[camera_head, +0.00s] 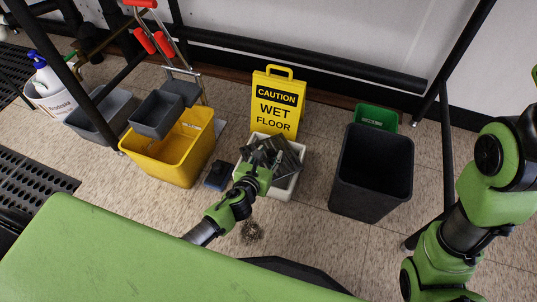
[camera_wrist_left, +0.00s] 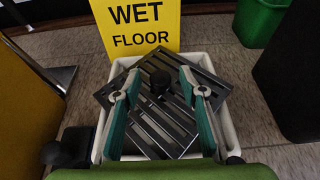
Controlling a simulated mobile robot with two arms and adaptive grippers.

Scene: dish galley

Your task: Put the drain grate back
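The drain grate (camera_wrist_left: 180,127) is a dark, slatted metal plate with a dark round knob (camera_wrist_left: 159,82) near its middle. It lies turned askew over a white square basin (camera_wrist_left: 230,133), and its corners reach over the rim. In the head view, the grate (camera_head: 290,162) shows beside my left gripper (camera_head: 263,160), over the white basin (camera_head: 280,193). My left gripper (camera_wrist_left: 160,92) is open, with its teal-faced fingers apart on either side of the knob. I cannot tell whether the fingers touch the grate. My right arm is at the right; its gripper is out of view.
A yellow wet floor sign (camera_head: 275,105) stands right behind the basin. A yellow mop bucket (camera_head: 180,152) is left, a black bin (camera_head: 372,175) right, with a green bin (camera_head: 377,115) behind it. A small dark box (camera_head: 218,176) and a brown clump (camera_head: 251,232) lie nearby.

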